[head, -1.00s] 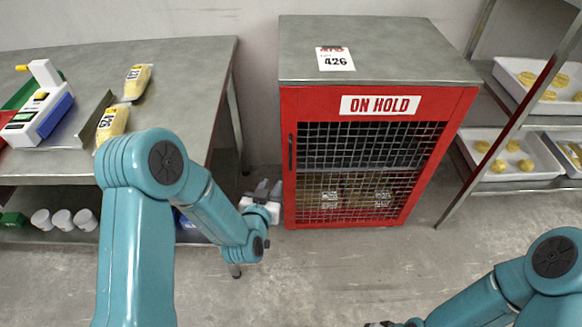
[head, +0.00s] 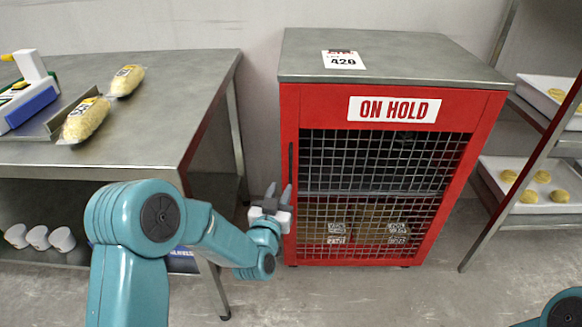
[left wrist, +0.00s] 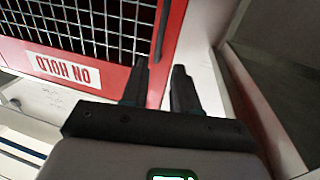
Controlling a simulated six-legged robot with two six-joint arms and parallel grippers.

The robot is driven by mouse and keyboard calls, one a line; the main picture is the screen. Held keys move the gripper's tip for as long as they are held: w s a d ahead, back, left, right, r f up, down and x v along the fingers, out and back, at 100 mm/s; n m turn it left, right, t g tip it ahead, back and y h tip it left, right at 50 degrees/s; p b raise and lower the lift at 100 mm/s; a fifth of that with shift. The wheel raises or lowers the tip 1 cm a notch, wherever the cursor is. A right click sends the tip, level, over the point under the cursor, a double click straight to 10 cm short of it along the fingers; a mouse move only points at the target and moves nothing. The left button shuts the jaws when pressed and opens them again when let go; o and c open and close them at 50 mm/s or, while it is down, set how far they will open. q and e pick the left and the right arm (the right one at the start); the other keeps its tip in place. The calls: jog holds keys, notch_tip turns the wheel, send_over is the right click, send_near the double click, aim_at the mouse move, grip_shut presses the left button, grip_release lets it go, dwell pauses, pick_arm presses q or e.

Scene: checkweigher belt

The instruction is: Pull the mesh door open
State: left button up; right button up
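The mesh door (head: 385,165) is the front of a red cabinet under an "ON HOLD" sign (head: 394,109). It looks shut. A dark upright handle bar (head: 291,165) runs along its left edge. My left gripper (head: 278,194) is open beside the lower end of the bar, fingers pointing up. In the left wrist view, the open, empty fingers (left wrist: 160,82) point toward the door frame, with the handle (left wrist: 161,33) ahead of them, apart from both. The mesh (left wrist: 90,22) shows at the upper left. My right gripper is out of view; only a bit of that arm shows.
A steel table (head: 190,80) with yellow packs (head: 86,119) stands left of the cabinet, close to my left arm. A rack with white trays (head: 535,185) stands at the right. The floor in front of the door is clear.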

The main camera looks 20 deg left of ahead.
aim_at(290, 165)
pick_arm(q)
jog(key=w, duration=0.4)
jog(key=w+b, duration=0.1)
jog(key=w, duration=0.3)
jog(key=w+a, duration=0.1)
jog(key=w, duration=0.3)
grip_shut()
